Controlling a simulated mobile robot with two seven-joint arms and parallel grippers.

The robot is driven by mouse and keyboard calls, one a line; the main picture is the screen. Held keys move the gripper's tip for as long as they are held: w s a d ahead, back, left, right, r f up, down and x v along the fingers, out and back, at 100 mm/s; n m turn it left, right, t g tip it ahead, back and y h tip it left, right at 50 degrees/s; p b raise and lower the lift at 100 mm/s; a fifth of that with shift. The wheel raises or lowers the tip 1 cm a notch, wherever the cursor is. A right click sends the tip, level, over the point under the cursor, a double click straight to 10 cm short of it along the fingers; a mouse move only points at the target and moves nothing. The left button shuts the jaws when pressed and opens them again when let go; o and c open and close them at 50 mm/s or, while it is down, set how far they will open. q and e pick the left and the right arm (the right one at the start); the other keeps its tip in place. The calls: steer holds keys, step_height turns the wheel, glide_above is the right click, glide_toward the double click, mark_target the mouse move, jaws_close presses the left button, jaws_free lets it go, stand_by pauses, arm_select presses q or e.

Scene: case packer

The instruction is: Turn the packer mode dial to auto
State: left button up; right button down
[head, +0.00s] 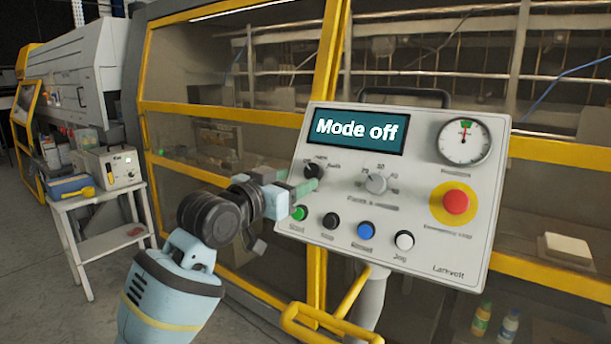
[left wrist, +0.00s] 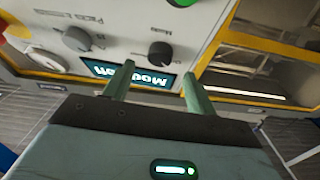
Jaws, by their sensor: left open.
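The control panel (head: 300,240) is a tilted light-grey box whose screen (head: 358,130) reads "Mode off". The mode dial (head: 314,171) is a small dark knob at the panel's left, partly hidden by my left gripper (head: 306,182). In the left wrist view the panel appears upside down. There the dial (left wrist: 160,51) shows just beyond and between the two green fingertips of my left gripper (left wrist: 158,70). The fingers are apart and empty, and I see no clear contact with the knob. The pointer's exact direction is too small to read. My right gripper is not in view.
Right of the mode dial is a grey packs-per-minute knob (head: 376,183). Below are green (head: 299,213), black (head: 331,220), blue (head: 366,229) and white (head: 404,240) buttons. A red emergency stop (head: 456,202) and a gauge (head: 464,141) sit at right. Yellow-framed guards stand behind.

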mark_target(311, 172)
arm_select(q)
steer(key=shift+x, duration=2.25)
steer(key=shift+c, duration=0.4)
